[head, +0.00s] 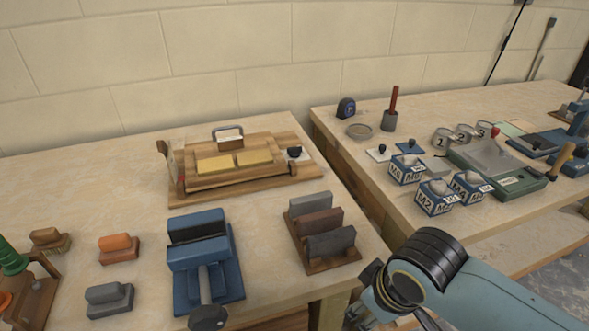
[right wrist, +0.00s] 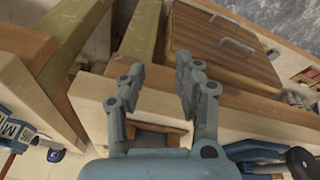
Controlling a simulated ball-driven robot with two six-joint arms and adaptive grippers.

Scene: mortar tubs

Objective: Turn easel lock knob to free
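My right gripper (head: 362,296) is past the left bench's front right corner, well apart from the knob. In the right wrist view its two fingers (right wrist: 160,72) are spread with nothing between them. My left gripper is in neither view.
A blue vise-like tool (head: 205,268) and a rack of stone blocks (head: 322,232) stand between the bench's front and the easel. Brushes and blocks (head: 118,248) lie left. A gap separates the benches; the right one holds numbered blue boxes (head: 434,197) and a green case (head: 520,182).

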